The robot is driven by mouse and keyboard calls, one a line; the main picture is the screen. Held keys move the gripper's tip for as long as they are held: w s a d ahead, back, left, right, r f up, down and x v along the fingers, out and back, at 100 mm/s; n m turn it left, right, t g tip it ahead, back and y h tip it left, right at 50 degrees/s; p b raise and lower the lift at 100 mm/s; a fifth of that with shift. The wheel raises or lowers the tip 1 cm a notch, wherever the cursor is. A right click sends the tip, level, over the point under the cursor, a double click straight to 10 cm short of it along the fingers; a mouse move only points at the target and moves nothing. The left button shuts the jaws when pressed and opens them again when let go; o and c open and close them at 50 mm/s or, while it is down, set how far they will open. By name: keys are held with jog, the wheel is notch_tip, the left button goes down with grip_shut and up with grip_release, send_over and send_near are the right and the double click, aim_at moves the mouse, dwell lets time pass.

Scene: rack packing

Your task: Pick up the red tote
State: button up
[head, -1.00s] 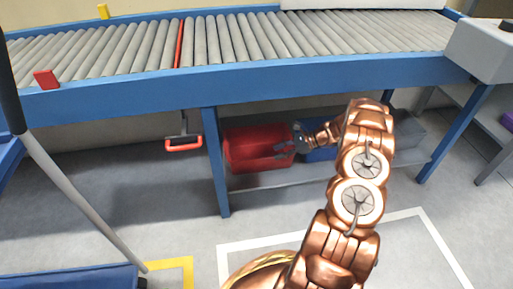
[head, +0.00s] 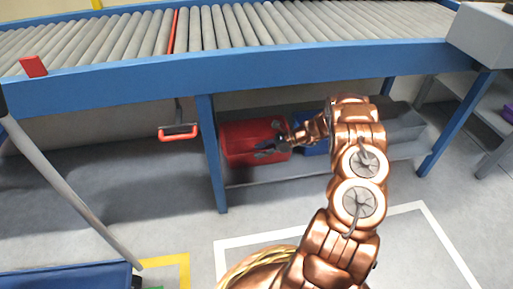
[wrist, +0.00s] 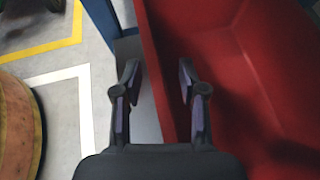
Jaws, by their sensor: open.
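The red tote (head: 238,138) sits on the low shelf under the conveyor, just right of a blue leg. In the head view my gripper (head: 274,147) is at the tote's near right part, with my arm reaching in from the right. The wrist view shows the tote (wrist: 225,50) filling the right side, open and empty where visible. My gripper (wrist: 158,75) is open there. The tote's near wall (wrist: 155,50) runs between its two fingers; I cannot tell whether either finger touches it.
A blue tote (head: 316,147) stands right of the red one, partly behind my arm, and a grey one (head: 405,125) is further right. The blue conveyor frame (head: 130,92) passes above. A blue leg (head: 211,160) is close on the left. A red handle (head: 178,133) hangs left of it.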

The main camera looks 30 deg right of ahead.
jog(key=shift+c, duration=0.2)
grip_shut()
dwell(0.6)
